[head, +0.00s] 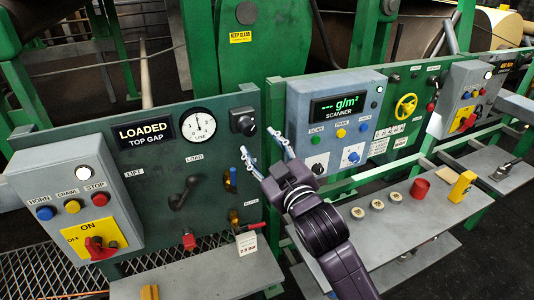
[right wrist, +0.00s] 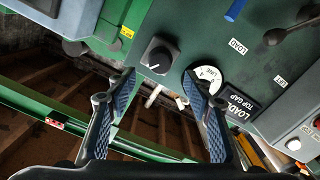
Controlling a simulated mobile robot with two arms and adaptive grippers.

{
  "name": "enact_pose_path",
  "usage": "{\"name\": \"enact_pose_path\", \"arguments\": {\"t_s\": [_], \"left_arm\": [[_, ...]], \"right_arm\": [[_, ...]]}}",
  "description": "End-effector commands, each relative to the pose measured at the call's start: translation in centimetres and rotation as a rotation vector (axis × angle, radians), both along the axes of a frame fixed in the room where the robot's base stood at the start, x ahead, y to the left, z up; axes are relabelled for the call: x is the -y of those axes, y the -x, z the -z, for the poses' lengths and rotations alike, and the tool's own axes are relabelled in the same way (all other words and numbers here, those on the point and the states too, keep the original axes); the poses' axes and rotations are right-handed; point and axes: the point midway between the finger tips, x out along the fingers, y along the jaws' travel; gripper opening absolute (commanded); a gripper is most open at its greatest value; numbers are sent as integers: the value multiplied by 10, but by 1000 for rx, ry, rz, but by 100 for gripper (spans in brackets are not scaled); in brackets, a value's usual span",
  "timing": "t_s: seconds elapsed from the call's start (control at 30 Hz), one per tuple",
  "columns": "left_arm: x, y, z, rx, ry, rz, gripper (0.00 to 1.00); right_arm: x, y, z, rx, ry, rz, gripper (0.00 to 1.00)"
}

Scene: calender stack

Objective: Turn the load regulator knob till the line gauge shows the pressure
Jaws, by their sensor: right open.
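A black knob (head: 243,121) sits on a grey square plate at the upper right of the dark green panel, just right of the round white line gauge (head: 198,126). The gauge needle points roughly straight up in the head view. My right gripper (head: 257,142) is open and empty, its fingertips just below and right of the knob. In the right wrist view, the knob (right wrist: 160,54) shows a white pointer mark and lies beyond the blue-padded fingertips (right wrist: 158,76). The gauge (right wrist: 208,76) is partly hidden by a finger there. My left gripper is out of view.
A black lever (head: 184,192) and small valves (head: 231,180) stick out of the panel below. A grey button box (head: 75,195) is at left, a scanner box (head: 335,118) at right.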

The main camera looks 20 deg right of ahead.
Motion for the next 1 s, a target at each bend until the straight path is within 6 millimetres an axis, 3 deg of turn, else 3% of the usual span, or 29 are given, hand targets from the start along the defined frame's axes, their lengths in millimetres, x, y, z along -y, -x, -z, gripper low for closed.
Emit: {"name": "enact_pose_path", "arguments": {"t_s": [0.1, 0.3, 0.83, 0.93, 1.0], "left_arm": [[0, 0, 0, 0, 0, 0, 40], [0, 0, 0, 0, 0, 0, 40], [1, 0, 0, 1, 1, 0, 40], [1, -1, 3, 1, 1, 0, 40], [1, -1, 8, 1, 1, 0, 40]], "right_arm": [[1, 19, 1, -1, -1, 0, 47], [1, 34, 0, -1, -1, 0, 47], [1, 35, 2, -4, -1, 0, 47], [1, 30, 23, -34, -3, 0, 47], [1, 22, 54, -81, -7, 1, 47]]}}
